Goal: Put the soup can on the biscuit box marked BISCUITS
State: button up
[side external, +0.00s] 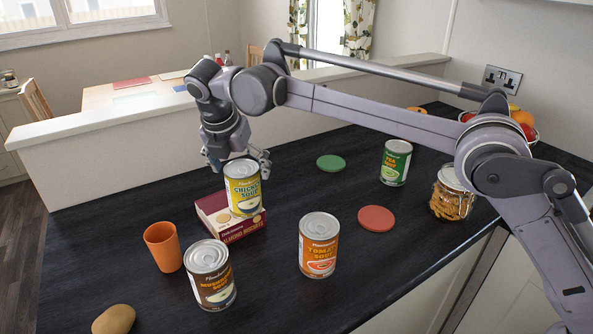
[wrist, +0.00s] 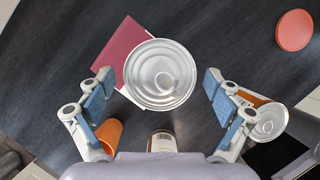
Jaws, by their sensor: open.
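A yellow-and-green chicken soup can (side external: 243,190) stands upright on the dark red biscuit box (side external: 214,212), whose side reads ALMOND BISCUITS. In the wrist view the can's silver lid (wrist: 160,75) covers much of the box (wrist: 122,45). My gripper (side external: 239,159) is open at the can's top, on its far side. In the wrist view its fingers (wrist: 158,82) are spread to the left and right of the can, with a gap on each side. An orange tomato soup can (side external: 318,246) and a brown soup can (side external: 210,275) stand upright on the counter.
An orange cup (side external: 163,247) and a potato-like item (side external: 114,319) are at the front left. A low white wall (side external: 110,140) borders the counter's back.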

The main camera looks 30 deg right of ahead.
jog(key=v, duration=0.6)
jog(key=shift+a+r, duration=0.1)
jog(key=shift+r, duration=0.1)
jog(key=shift+s+d+r, duration=0.15)
jog(key=shift+d+r, duration=0.1)
jog(key=shift+r, duration=0.05)
jog(key=s+d+r+m+t+y, duration=0.1)
jog(key=s+d+m, duration=0.4)
jog(key=d+m, duration=0.3)
jog(key=s+d+m+y, duration=0.1)
jog(key=s+d+m, duration=0.45)
jog(key=d, duration=0.45)
jog(key=s+d+f+m+t, duration=0.1)
jog(key=s+d+f+m, duration=0.3)
jog(key=s+f+m, duration=0.2)
jog(key=s+d+f+m+t+y, duration=0.1)
jog(key=s+d+f+m+t, duration=0.1)
jog(key=s+d+f+m, duration=0.2)
jog(key=s+f+m, duration=0.3)
jog(key=s, duration=0.3)
jog(key=shift+d+f, duration=0.3)
jog(key=shift+d, duration=0.05)
